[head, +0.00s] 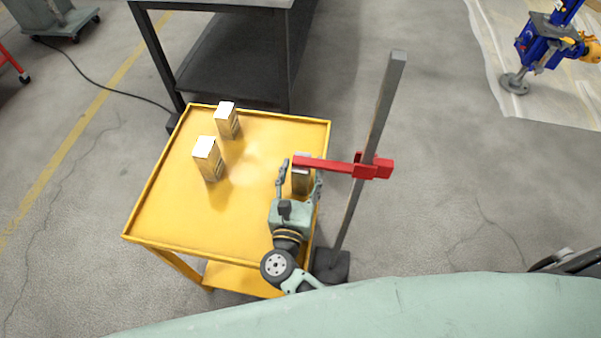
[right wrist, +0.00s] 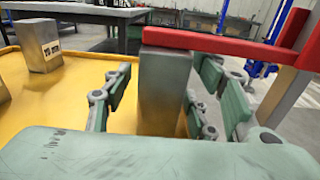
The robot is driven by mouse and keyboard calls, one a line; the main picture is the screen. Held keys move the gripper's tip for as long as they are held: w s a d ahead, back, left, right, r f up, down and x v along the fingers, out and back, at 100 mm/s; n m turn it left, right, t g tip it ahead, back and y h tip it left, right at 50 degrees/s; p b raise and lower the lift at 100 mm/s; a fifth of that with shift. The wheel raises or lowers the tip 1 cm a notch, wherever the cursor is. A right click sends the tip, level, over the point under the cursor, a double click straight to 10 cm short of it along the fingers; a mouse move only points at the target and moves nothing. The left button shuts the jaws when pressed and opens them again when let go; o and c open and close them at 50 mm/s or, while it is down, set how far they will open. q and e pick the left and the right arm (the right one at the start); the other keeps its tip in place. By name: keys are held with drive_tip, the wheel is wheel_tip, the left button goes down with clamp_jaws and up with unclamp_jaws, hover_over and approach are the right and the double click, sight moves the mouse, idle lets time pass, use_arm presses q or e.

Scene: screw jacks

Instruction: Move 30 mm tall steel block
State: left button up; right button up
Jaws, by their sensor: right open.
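Three steel blocks stand upright on a yellow cart top (head: 160,215). One block (head: 300,182) is near the cart's right edge, and it also shows in the right wrist view (right wrist: 164,92). My right gripper (head: 300,172) is open, with one finger on each side of this block and visible gaps. The other blocks are a rear one (head: 228,122) and a front-left one (head: 209,160). I cannot read a height on any block, so I cannot tell which is 30 mm. My left gripper is not in view.
A red bar (head: 335,166) on an upright grey post (head: 372,135) reaches over the block between my fingers; I cannot tell whether it touches the top. A dark table (head: 235,55) stands behind the cart. The cart's front-left area is clear.

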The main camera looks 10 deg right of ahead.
clamp_jaws()
idle(0.4)
